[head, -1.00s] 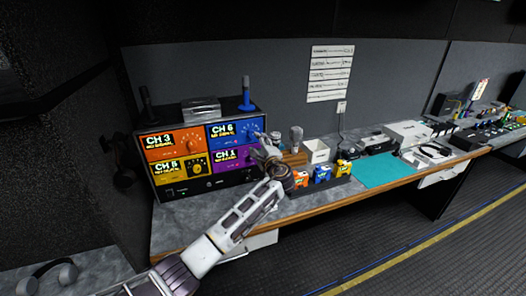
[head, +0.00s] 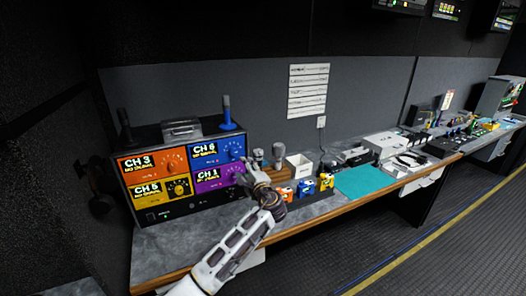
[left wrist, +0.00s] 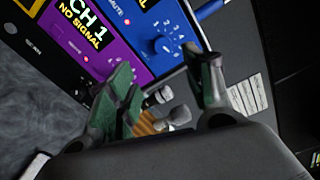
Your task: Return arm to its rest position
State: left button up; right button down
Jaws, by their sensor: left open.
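My left arm reaches in from the bottom of the head view. Its gripper (head: 250,172) is in front of the right side of a receiver rack (head: 180,212) with coloured channel panels. In the left wrist view the two fingers of my left gripper (left wrist: 165,95) stand apart with nothing between them. The purple CH 1 panel (left wrist: 88,45) and part of a blue panel (left wrist: 160,20) lie beyond the fingers. Whether a fingertip touches the rack I cannot tell. My right gripper is not in view.
Microphones (head: 277,152) stand on a wooden block behind the gripper. A white box (head: 299,166), small orange, blue and yellow packs (head: 306,188) and a teal mat (head: 362,182) are to the right on the desk. An antenna (head: 227,112) stands on the rack. Floor lies right of the desk.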

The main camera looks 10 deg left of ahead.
pick_arm(q)
jog(key=s+a+f+n+g+h, duration=0.2)
jog(key=s+f+n+g+h, duration=0.1)
jog(key=s+f, duration=0.65)
jog(key=s+a+f+n+g+h, duration=0.2)
jog(key=s+f+n+g, duration=0.15)
jog(key=s+f, duration=0.55)
jog(key=s+f+n+g+h, duration=0.2)
jog(key=s+n+h, duration=0.1)
jog(key=s, duration=0.9)
jog(key=s+f+n+g+h, duration=0.2)
jog(key=s+f+n+g, duration=0.1)
jog(key=s, duration=0.9)
jog(key=s+f+g, duration=0.1)
jog(key=s+f, duration=0.2)
jog(key=f, duration=3)
jog(key=s+a+f, duration=0.2)
jog(key=s+f, duration=0.7)
jog(key=s, duration=0.2)
jog(key=s+a+f+g, duration=0.1)
jog(key=s+a+f, duration=0.1)
jog(key=s+f, duration=0.8)
jog(key=shift+s+a+f, duration=0.2)
jog(key=shift+s+a, duration=0.1)
jog(key=shift+s, duration=0.25)
